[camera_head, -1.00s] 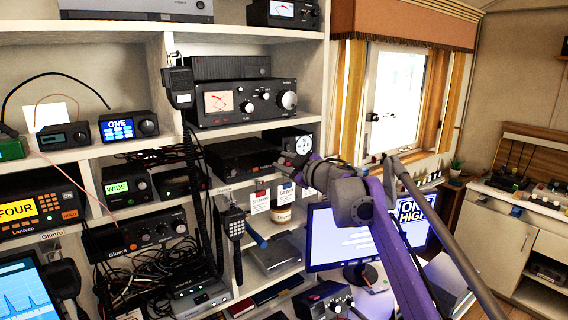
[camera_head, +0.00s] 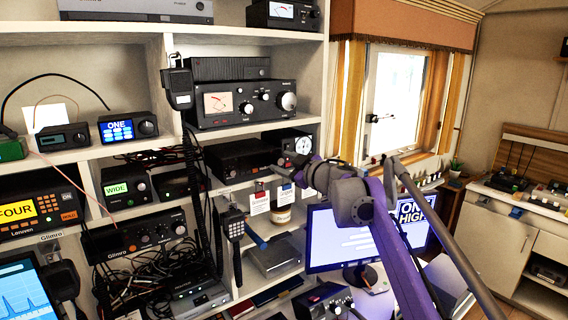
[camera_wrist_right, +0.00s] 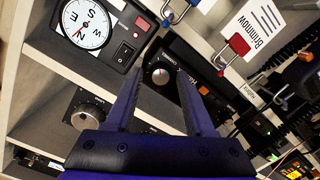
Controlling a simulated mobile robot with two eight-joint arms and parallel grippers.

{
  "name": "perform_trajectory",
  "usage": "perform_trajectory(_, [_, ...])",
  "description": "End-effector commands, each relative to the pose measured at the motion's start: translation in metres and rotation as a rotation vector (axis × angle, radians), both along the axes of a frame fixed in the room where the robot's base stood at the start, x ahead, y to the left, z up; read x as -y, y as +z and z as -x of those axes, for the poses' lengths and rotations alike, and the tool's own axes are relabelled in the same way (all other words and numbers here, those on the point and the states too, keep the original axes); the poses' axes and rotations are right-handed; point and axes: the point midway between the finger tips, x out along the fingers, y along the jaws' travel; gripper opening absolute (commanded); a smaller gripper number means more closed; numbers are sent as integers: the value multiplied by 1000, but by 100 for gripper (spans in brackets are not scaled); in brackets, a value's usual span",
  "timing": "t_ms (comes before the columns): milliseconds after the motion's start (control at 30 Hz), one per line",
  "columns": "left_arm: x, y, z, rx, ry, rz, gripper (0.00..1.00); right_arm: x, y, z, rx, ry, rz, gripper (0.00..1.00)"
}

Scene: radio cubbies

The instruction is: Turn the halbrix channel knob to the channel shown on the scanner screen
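My right gripper (camera_head: 286,167) is at the middle shelf, in front of a dark radio (camera_head: 236,160). In the right wrist view the gripper (camera_wrist_right: 160,72) is open, with a round knob (camera_wrist_right: 162,75) on the radio's front showing between its fingertips. I cannot tell whether the fingers touch the knob. The radio's name is too small to read surely. A unit (camera_head: 36,208) at the left has a yellow screen reading FOUR and an orange HOLD button. A blue-screened unit (camera_head: 127,128) reads ONE. My left gripper is not in view.
A compass box (camera_head: 290,141) stands beside the radio; its dial (camera_wrist_right: 85,25) is close to the fingers in the wrist view. Padlocks and a paper tag (camera_wrist_right: 258,30) hang at the shelf edge.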

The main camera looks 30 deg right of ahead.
Motion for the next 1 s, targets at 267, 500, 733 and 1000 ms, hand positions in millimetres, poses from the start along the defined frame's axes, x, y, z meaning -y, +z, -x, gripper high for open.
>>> perform_trajectory(267, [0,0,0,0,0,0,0,0,0,0,0,0,1,62])
perform_trajectory(500, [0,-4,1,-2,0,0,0,2,1,20,0,-3,1,62])
perform_trajectory(733, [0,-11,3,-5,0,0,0,7,4,68,-1,-4,1,62])
perform_trajectory(1000, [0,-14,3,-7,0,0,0,9,8,103,0,-3,1,62])
